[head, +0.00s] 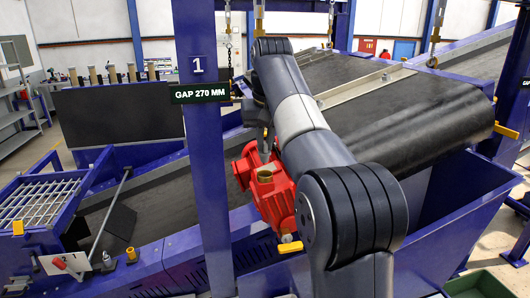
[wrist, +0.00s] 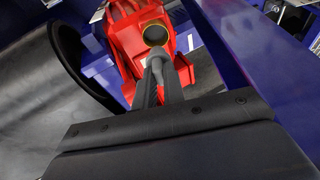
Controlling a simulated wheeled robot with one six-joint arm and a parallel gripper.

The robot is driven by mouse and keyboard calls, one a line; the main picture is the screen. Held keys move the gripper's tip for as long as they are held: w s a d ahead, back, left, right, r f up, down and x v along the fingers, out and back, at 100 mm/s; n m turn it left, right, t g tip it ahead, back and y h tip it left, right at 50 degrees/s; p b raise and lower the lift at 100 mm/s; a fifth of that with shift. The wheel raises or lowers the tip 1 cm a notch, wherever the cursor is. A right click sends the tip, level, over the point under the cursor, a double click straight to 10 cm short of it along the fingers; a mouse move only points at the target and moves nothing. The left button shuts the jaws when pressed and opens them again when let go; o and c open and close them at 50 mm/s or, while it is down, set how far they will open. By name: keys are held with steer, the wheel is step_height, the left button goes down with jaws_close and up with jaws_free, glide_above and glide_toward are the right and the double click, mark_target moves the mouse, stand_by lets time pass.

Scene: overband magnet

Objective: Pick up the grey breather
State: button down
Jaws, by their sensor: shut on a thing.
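My gripper (wrist: 160,74) is shut on a small grey part, which I take for the grey breather (wrist: 156,56). The fingers hide most of it. In the wrist view the held part is close to the round brass-rimmed opening (wrist: 155,34) of a red gearbox (wrist: 124,38); I cannot tell whether they touch. In the head view my gripper (head: 265,148) is above the gearbox (head: 279,198), just over the brass rim (head: 264,176), partly hidden by my arm.
A blue post (head: 204,150) stands left of the gearbox, and a large black belt drum (head: 440,125) is to the right. On the left ledge are a small grey item (head: 107,261), a brass piece (head: 131,255) and a white plate (head: 64,263). A yellow-tipped handle (head: 290,247) juts out below the gearbox.

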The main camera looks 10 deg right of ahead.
mark_target(265, 144)
steer(key=shift+r, duration=2.45)
steer(key=shift+s, duration=0.1)
